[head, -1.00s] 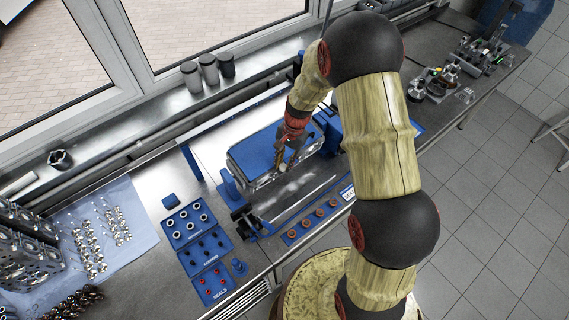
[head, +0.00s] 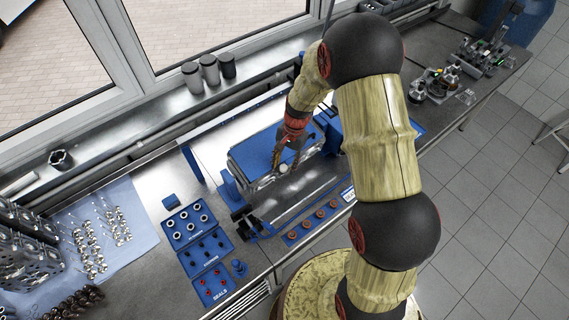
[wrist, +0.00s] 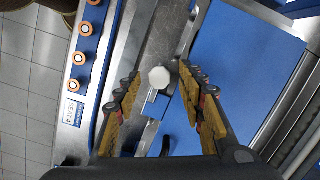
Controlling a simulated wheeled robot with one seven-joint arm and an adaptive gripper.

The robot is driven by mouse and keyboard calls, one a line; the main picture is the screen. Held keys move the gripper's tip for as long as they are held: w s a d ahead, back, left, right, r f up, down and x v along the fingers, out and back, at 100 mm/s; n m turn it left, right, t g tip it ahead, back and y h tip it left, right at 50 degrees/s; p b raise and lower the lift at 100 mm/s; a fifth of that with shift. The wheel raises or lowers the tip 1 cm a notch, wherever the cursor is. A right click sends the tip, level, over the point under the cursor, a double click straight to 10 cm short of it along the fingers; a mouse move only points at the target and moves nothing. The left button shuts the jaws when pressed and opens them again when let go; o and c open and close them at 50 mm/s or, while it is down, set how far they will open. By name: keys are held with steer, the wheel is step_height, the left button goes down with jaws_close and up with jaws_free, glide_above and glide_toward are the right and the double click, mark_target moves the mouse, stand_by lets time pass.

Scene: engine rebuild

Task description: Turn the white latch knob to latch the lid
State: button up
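The white latch knob (wrist: 159,77) shows in the wrist view as a small pale round cap, beside the edge of the blue lid (wrist: 243,80). My gripper (wrist: 159,75) is open, with one yellow-padded finger on each side of the knob. A gap shows between the knob and each finger; how high the fingertips are above it I cannot tell. In the head view the lid (head: 252,153) lies flat on the metal case, and my gripper (head: 285,166) points down at its front edge. A small white spot between the fingers there appears to be the knob.
A strip with several copper-coloured rings (head: 320,213) lies in front of the case. Blue trays of small parts (head: 205,257) stand to the left. Engine parts (head: 440,80) stand at the far right of the bench. The metal surface before the lid is mostly clear.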

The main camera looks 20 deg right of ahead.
mark_target(290, 166)
steer(key=v, duration=1.2)
stand_by(0.6)
steer(key=s+a+f+n+t+h+b, duration=0.1)
steer(key=s+n+t+b, duration=0.5)
steer(key=s+b, duration=1.7)
steer(key=a+n+h+b, duration=0.1)
steer(key=n, duration=0.2)
steer(key=shift+s+a+f+n+b, duration=0.25)
steer(key=shift+s+f+n+b, duration=0.05)
steer(key=shift+s, duration=0.1)
